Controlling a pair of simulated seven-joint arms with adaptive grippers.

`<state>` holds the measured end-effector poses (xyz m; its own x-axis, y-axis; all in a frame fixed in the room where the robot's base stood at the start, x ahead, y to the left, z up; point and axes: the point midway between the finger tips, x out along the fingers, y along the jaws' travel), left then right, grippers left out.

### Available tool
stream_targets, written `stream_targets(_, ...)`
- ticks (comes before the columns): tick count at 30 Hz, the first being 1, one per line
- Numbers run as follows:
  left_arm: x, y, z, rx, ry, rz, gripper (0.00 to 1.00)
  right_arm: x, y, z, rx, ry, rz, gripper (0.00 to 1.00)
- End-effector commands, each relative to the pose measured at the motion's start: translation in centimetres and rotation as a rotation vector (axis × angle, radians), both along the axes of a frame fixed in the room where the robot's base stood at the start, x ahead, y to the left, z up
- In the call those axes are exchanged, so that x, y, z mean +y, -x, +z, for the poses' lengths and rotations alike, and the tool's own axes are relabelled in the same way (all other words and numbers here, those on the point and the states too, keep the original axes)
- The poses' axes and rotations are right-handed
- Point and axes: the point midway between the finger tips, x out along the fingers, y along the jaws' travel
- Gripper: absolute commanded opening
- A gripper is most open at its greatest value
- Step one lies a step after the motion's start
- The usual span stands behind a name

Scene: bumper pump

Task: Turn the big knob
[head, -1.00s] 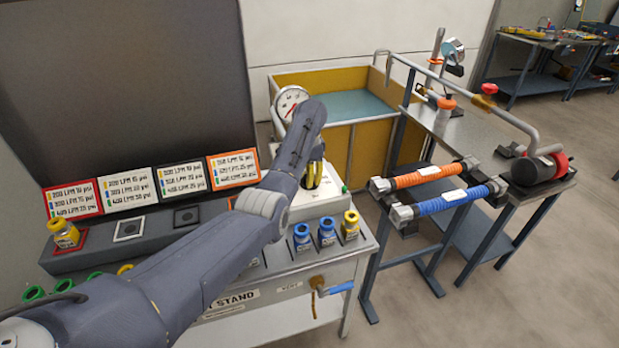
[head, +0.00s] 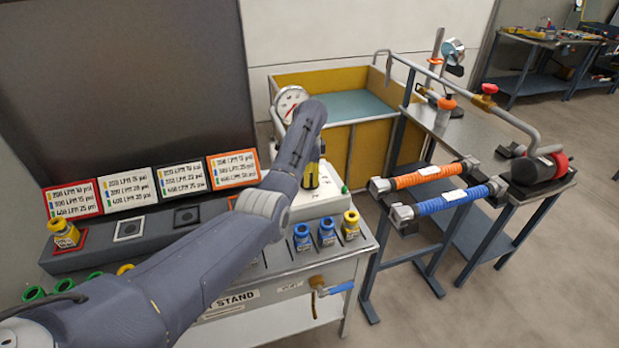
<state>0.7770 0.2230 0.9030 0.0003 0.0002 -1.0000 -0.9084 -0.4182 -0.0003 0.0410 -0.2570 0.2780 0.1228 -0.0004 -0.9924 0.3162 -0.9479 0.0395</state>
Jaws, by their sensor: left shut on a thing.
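My left arm reaches across the test stand from the lower left. My left gripper (head: 311,178) points down at the white panel box (head: 316,204) on the stand's right part. It is shut on what appears to be the big knob on top of that box. The knob itself is mostly hidden behind my fingers and forearm. Small dial markings show on the panel around the gripper. My right gripper is not in view.
A round gauge (head: 291,101) stands behind my wrist. Blue and yellow fittings (head: 326,232) line the stand's front right edge. A blue-handled valve (head: 338,288) sticks out below. Label cards (head: 180,178) stand at the left. Orange and blue hoses (head: 428,175) lie to the right.

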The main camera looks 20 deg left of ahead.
Motion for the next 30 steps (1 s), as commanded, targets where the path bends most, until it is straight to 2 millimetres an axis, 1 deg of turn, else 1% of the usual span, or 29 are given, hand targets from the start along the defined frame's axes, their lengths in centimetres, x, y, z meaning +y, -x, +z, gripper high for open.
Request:
stream_targets(3,0.0,0.0,-0.1,0.001,0.000,0.000,0.02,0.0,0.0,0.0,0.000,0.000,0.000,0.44)
stream_targets(4,0.0,0.0,-0.1,0.001,0.000,0.000,0.36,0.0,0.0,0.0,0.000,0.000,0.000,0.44)
stream_targets(11,0.0,0.0,0.0,0.001,0.000,0.001,0.62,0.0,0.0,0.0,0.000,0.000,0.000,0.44)
stream_targets(12,0.0,0.0,0.0,0.001,0.000,0.001,0.64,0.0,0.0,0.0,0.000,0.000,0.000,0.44)
stream_targets(19,0.0,0.0,0.0,0.000,0.000,0.001,0.64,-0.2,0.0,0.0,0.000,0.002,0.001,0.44)
stream_targets(22,-0.1,0.0,0.5,-0.001,0.000,0.001,0.64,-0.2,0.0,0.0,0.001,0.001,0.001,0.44)
stream_targets(26,-0.2,-0.1,2.1,-0.003,0.003,0.000,0.64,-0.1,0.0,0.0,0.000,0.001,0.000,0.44)
stream_targets(30,-0.2,-0.1,4.4,-0.003,0.004,0.000,0.64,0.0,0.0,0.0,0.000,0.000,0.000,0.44)
